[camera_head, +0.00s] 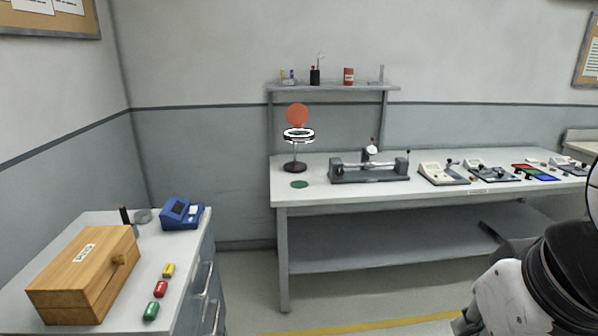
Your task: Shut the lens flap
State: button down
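On the left part of the long white bench stands a small device with a dark round base (294,167) and a thin upright post. A black-and-white ringed lens head (299,135) sits at the top of the post. A round orange-red flap (297,115) stands raised above the lens head, so the flap is open. Part of my arm shows at the lower right, well apart from the device. My gripper is not in view.
A green disc (299,184) lies in front of the device, and a grey clamp-like fixture (370,170) stands right of it. A cabinet with a wooden box (85,275) is at left. The floor between is clear.

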aim_at(297, 115)
jog(key=i, duration=1.9)
